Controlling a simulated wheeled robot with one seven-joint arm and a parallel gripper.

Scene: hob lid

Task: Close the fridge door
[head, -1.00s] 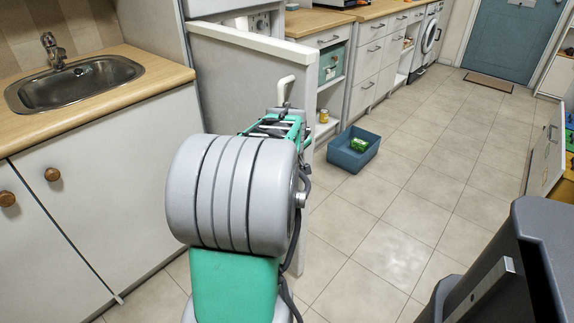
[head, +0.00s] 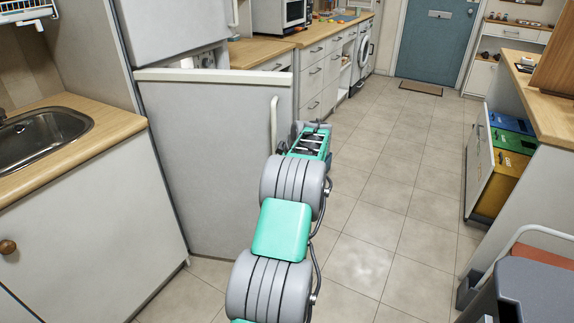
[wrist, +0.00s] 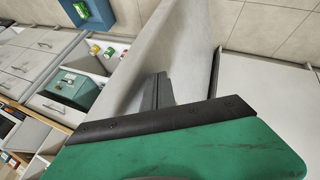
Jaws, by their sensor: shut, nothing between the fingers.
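The fridge door (head: 210,160) is a pale grey panel with a white top edge. It stands open, sticking out into the room from the fridge body. Its upright white handle (head: 273,125) is near the free edge on the right. My gripper (head: 316,128) is just right of that edge in the head view, and the arm partly hides its fingers. In the wrist view my gripper (wrist: 157,92) is shut and empty, with its fingers close against the pale door panel (wrist: 185,35). I cannot tell whether they touch it.
A counter with a sink (head: 40,140) is at the left. Drawers (head: 318,80) line the wall beyond the door. Coloured bins (head: 500,175) stand at the right. A blue tub (wrist: 110,25) is on the floor in the wrist view. The tiled floor in the middle is clear.

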